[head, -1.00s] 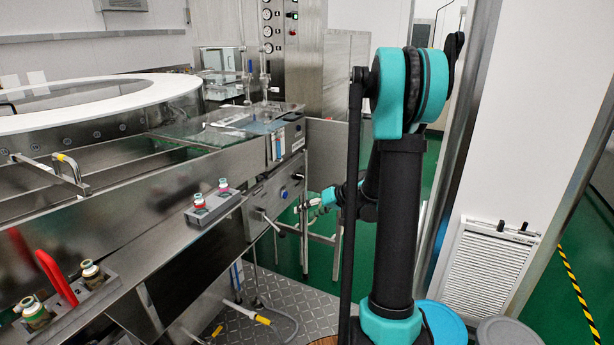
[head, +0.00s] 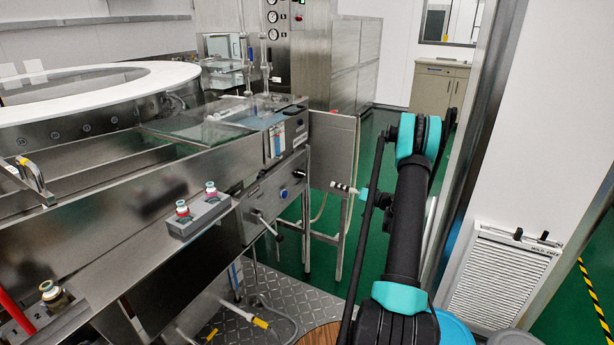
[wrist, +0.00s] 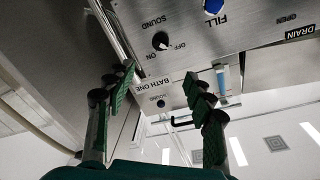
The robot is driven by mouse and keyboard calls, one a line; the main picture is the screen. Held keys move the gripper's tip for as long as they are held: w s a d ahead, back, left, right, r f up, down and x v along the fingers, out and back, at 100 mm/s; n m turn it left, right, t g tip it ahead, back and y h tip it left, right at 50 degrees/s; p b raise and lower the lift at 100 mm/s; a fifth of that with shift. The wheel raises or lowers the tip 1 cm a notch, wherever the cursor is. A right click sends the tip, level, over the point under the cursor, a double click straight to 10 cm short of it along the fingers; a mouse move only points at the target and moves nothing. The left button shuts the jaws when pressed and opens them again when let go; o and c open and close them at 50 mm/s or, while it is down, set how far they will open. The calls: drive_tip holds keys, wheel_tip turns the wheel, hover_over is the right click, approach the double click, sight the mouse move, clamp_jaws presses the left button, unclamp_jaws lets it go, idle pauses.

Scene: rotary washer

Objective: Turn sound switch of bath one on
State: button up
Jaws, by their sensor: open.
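In the wrist view a black sound knob (wrist: 160,41) sits on a steel panel, with SOUND, OFF and ON labels around it. The picture is turned, so the text reads upside down. A BATH ONE label (wrist: 153,88) is on the same panel, below the knob in the picture. My gripper (wrist: 158,88) is open and empty, its dark green fingers left and right of that label, apart from the knob. In the head view the control panel (head: 272,192) is on the washer's end; the knob is too small there to make out clearly.
A blue FILL knob (wrist: 213,6) and a DRAIN label (wrist: 299,31) are on the same panel. A second, smaller SOUND knob (wrist: 161,103) shows farther off. A bent handle (head: 267,224) juts from the washer's front. Green floor (head: 330,255) lies open beside the washer.

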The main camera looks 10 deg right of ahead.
sight(305, 176)
drive_tip(key=x, duration=1.7)
drive_tip(key=shift+c, duration=0.6)
drive_tip(key=c, duration=1)
drive_tip(key=shift+c, duration=0.2)
